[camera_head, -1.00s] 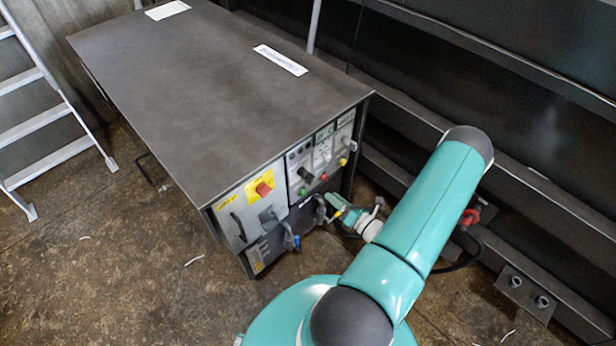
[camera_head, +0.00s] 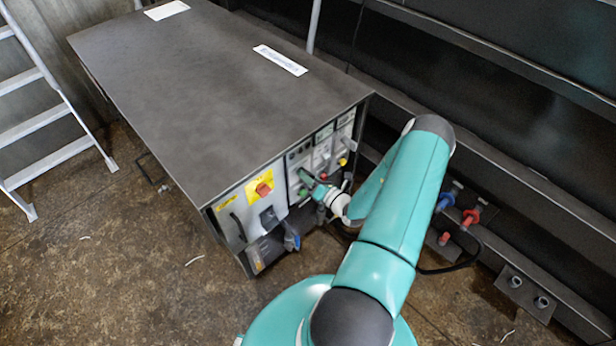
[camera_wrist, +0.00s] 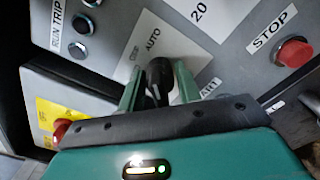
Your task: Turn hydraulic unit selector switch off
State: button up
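The hydraulic unit (camera_head: 220,90) is a dark box with a control panel on its front end. The selector switch (camera_wrist: 158,74) is a black knob in the wrist view, on a pale plate marked "AUTO", with other lettering partly hidden. My gripper (camera_wrist: 157,88) has its two green fingers on either side of the knob. Narrow gaps seem to show beside the knob, so the fingers look open around it rather than clamped. In the head view my gripper (camera_head: 308,184) is at the panel and covers the switch.
A red STOP button (camera_wrist: 294,52) is right of the switch. A red switch on a yellow plate (camera_head: 264,189) and a grey-blue lever (camera_head: 290,238) are on the panel's left side. Pipe fittings (camera_head: 470,217) are at the right. A ladder (camera_head: 45,125) stands left.

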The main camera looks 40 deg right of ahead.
jog(key=shift+c, duration=0.2)
jog(key=c, duration=0.6)
jog(key=shift+o, duration=0.2)
jog(key=shift+n, duration=0.4)
jog(key=n, duration=0.3)
jog(key=shift+n, duration=0.3)
jog(key=n, duration=0.4)
jog(key=shift+n, duration=0.3)
jog(key=o, duration=0.6)
